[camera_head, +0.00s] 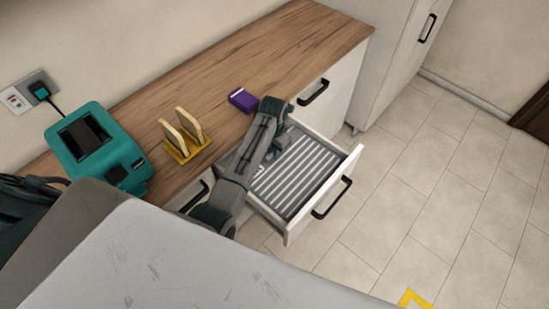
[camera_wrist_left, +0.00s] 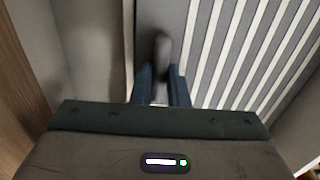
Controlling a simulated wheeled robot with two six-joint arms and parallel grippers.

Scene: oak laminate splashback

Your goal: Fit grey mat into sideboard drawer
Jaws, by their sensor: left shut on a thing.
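The grey mat (camera_head: 297,174) with white stripes lies within the outline of the open sideboard drawer (camera_head: 323,200). I cannot tell whether it rests flat on the drawer bottom. In the left wrist view the striped mat (camera_wrist_left: 232,50) fills the right side, and its plain grey edge runs beside a pale drawer wall (camera_wrist_left: 85,50). My left gripper (camera_head: 280,139) reaches over the drawer's back part, its arm covering the mat's left side. In the left wrist view its blue fingers (camera_wrist_left: 161,88) are shut at a dark grey raised piece on the mat's plain edge. My right gripper is out of view.
The wooden sideboard top (camera_head: 235,65) holds a purple box (camera_head: 242,100), a yellow rack (camera_head: 186,148) with two upright slices and a teal appliance (camera_head: 95,145). A tall white cabinet (camera_head: 385,50) stands behind.

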